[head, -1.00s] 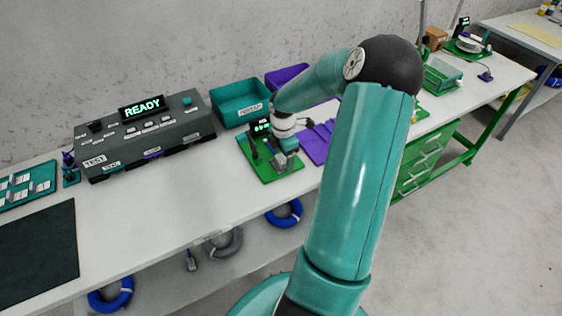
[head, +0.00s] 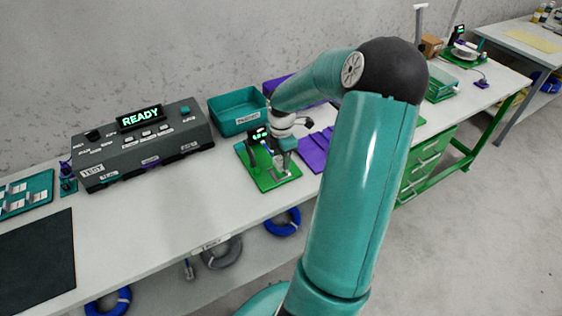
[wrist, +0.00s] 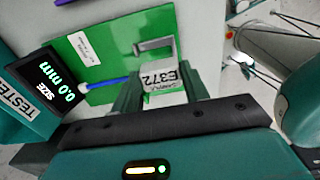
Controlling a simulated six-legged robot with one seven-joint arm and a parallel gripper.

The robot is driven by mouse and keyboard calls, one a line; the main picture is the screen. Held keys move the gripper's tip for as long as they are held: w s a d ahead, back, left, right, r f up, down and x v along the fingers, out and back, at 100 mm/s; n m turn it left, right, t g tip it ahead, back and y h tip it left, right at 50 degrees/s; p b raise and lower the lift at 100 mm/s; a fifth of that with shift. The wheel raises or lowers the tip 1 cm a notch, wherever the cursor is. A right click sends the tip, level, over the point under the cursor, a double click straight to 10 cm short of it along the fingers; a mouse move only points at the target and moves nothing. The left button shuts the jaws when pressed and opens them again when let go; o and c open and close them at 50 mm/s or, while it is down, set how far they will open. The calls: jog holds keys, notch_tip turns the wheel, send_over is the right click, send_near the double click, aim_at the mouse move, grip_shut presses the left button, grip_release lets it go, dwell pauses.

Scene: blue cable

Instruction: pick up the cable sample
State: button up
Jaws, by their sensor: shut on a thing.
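The cable sample has a white tag (wrist: 163,88) marked "SAMPLE E372" and a short blue cable (wrist: 105,82) with a pale tip pointing left in the wrist view. My gripper (wrist: 163,78) is shut on the sample, with the tag between its two teal fingers. In the head view my gripper (head: 283,160) is over the green tester board (head: 262,182); the sample is too small to make out well there. A grey metal bracket (wrist: 154,45) stands on the board just beyond the tag. The gap below the sample is hard to judge.
A grey test box (head: 140,150) showing "READY" stands to the left. A teal bin (head: 236,115) is behind the board, and purple trays (head: 313,150) are to its right. The white bench (head: 190,195) is clear in front of the box. Cable coils (head: 283,222) hang below.

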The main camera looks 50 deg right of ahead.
jog(key=s+a+r, duration=0.8)
jog(key=s+r, duration=0.1)
jog(key=s, duration=0.1)
jog(key=shift+s, duration=0.4)
jog(key=shift+w+f, duration=0.1)
jog(key=shift+w, duration=0.1)
dwell(0.7)
